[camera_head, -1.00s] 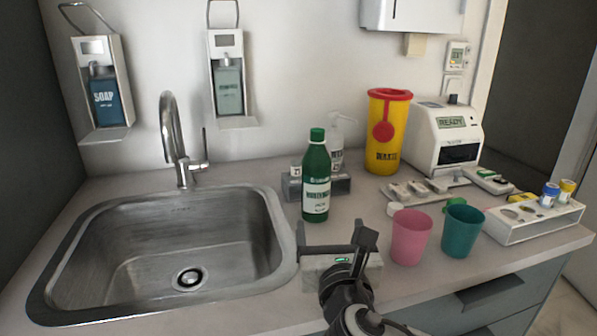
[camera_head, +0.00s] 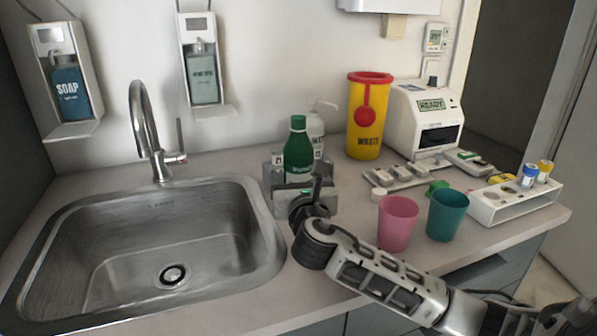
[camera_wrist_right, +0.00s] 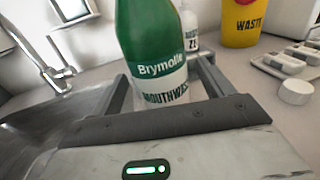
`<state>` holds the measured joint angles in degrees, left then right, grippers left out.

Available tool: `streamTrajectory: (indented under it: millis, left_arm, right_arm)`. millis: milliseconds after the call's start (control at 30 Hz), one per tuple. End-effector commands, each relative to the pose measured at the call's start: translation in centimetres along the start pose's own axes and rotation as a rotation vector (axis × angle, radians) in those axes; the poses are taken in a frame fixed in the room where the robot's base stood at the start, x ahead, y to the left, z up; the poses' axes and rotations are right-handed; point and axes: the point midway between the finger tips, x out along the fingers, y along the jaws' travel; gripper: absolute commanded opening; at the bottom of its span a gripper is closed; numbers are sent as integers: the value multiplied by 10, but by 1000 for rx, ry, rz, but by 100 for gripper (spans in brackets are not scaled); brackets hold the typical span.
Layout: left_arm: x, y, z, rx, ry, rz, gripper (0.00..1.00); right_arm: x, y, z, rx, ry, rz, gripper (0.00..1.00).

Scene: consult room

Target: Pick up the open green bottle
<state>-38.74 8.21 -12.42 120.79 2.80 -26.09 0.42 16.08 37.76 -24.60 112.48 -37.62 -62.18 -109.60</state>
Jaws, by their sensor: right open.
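The green bottle (camera_head: 298,152) stands upright on the counter, right of the sink, with a white label reading mouthwash. My right gripper (camera_head: 297,182) is at the bottle with its jaws open, one finger on each side of the lower body. In the right wrist view the bottle (camera_wrist_right: 152,38) stands between the two spread fingers, and its top is out of the picture. Whether the fingers touch it I cannot tell. The bottle's lower part is hidden by the gripper in the head view. My left gripper is not in view.
A white pump bottle (camera_head: 315,124) stands just behind the green bottle. A pink cup (camera_head: 397,224) and a teal cup (camera_head: 447,215) stand to the right, near my forearm. A small green object (camera_head: 437,187) lies behind them. The sink (camera_head: 150,240) is to the left.

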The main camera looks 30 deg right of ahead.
Motion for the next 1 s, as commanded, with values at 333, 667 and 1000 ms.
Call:
streamTrajectory:
  millis: [333,667,1000]
  left_arm:
    - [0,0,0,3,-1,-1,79]
    - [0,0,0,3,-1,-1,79]
    - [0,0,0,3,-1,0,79]
  right_arm:
    - [36,-1,0,1,0,-1,80]
    - [36,-1,0,0,0,0,35]
    - [36,-1,1,0,-1,-1,27]
